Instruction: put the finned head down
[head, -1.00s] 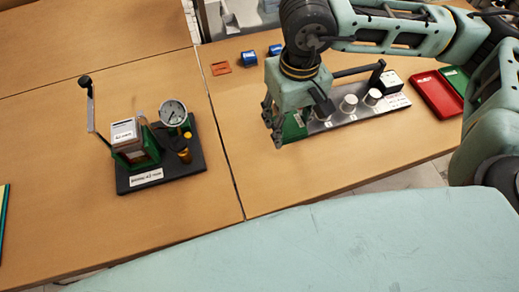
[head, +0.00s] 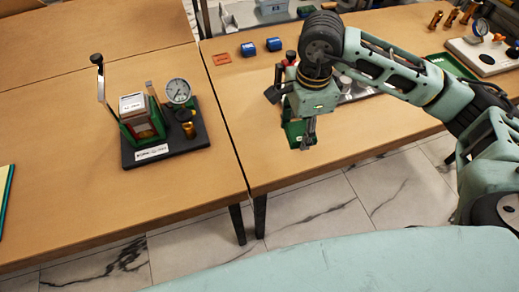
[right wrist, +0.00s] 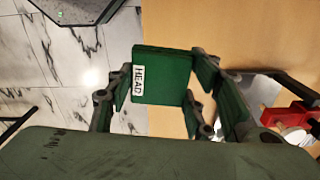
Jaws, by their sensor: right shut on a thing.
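The finned head (head: 293,133) is a green block, mostly covered by my gripper in the head view. In the right wrist view it (right wrist: 172,78) shows a flat green face with a white label reading HEAD; I cannot make out fins. My right gripper (head: 301,133) is shut on it, with one finger on each side, near the front left part of the right table (head: 233,130). Whether the block touches the table I cannot tell. My left gripper is not in view.
A gauge rig (head: 165,138) with a raised lever stands on the left table. Behind my gripper is a metal plate (head: 357,88), partly hidden. Two blue blocks (head: 273,44) and an orange plate (head: 222,59) lie farther back. A green tray (head: 450,66) is at right. A gap separates the tables.

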